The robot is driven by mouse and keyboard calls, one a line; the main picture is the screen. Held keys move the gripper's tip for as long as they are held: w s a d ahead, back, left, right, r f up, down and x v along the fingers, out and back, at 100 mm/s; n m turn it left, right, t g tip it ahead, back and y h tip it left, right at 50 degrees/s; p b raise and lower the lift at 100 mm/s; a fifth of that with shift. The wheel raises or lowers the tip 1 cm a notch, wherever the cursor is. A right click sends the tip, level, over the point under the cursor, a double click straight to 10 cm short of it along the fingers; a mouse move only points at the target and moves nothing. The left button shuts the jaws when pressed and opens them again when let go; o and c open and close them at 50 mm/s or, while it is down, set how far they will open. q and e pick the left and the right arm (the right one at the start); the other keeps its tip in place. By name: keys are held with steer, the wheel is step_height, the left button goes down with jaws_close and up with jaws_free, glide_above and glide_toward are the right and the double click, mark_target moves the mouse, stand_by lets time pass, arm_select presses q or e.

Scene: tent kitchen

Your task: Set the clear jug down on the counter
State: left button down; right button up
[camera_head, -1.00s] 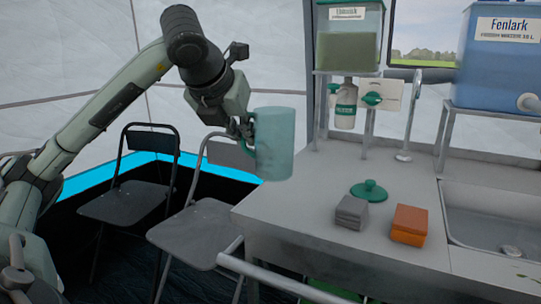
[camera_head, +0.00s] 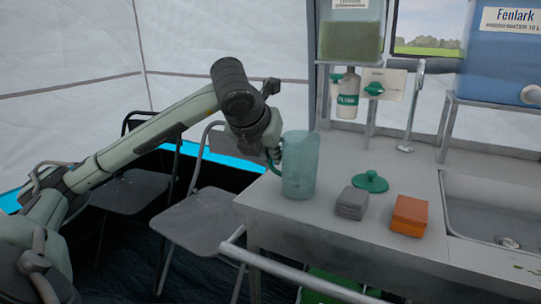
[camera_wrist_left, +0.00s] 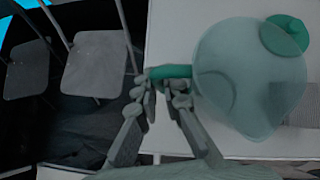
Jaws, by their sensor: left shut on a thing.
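The clear jug (camera_head: 300,168) is a teal-tinted, see-through, upright vessel over the left end of the grey counter (camera_head: 300,225). Its base is at or just above the counter top; I cannot tell whether it touches. My left gripper (camera_head: 274,156) is shut on the jug's handle, on the jug's left side. In the left wrist view the fingers (camera_wrist_left: 165,88) close around the green handle (camera_wrist_left: 172,71), and the jug (camera_wrist_left: 250,85) is seen from above, with its rim facing the camera. My right gripper is not in view.
A green lid (camera_head: 371,182), a grey block (camera_head: 352,203) and an orange block (camera_head: 410,215) lie right of the jug. The sink (camera_head: 490,220) is farther right. Dispensers stand on raised stands behind. A metal rail (camera_head: 290,275) runs along the counter's front. Folding chairs (camera_head: 205,220) stand left.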

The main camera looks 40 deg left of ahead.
arm_select(q)
steer(key=shift+f, duration=0.1)
steer(key=c, duration=2)
jaws_free()
steer(key=o, duration=0.4)
steer(key=shift+c, duration=0.2)
steer(key=p+v, duration=0.2)
steer(key=v, duration=1)
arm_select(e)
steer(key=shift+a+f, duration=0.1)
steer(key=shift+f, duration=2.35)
